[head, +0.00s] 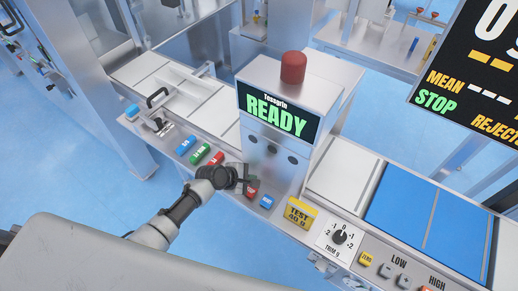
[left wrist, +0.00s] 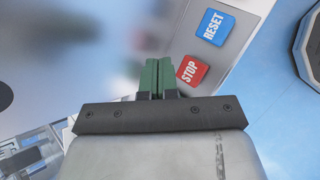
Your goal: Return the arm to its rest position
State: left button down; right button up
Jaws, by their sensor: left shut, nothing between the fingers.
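My left arm (head: 170,215) reaches in from the lower left of the head view. I cannot tell whether the fingers touch the panel. My right gripper is not in view.
The machine housing (head: 270,150) stands behind my gripper, with a READY screen (head: 278,112) and a red lamp (head: 293,67) on top. Blue, green and red buttons (head: 200,154) are to the left. Blue floor (head: 90,185) is open at left.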

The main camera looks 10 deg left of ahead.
pick_arm(q)
jog(key=shift+s+d+m, duration=0.2)
jog(key=shift+s+m, duration=0.1)
jog(key=s+d+r+m+g+y, duration=0.15)
jog(key=s+r+m, duration=0.35)
jog(key=s+m, duration=0.6)
jog(key=s+a+r+m+g+y, duration=0.1)
jog(key=s+a+r+m+y, duration=0.1)
jog(key=s+a+r+m, duration=0.4)
jog(key=s+a+r+m+g+y, duration=0.1)
jog(key=s+a+r+m+y, duration=0.15)
jog(key=s+r, duration=0.45)
notch_tip(320, 180, down, 34)
jog(key=s+b, duration=0.2)
jog(key=b, duration=0.4)
jog(key=s+a+f+g+b, duration=0.1)
jog(key=s+f+b, duration=0.1)
jog(key=s+f, duration=0.6)
jog(key=s+a+f+g+b, duration=0.1)
jog(key=s+f+b, duration=0.1)
jog(key=s+f, duration=0.6)
notch_tip(320, 180, down, 6)
jog(key=shift+s+r+b, duration=0.25)
jog(key=shift+s+b, duration=0.05)
jog(key=shift+b, duration=0.05)
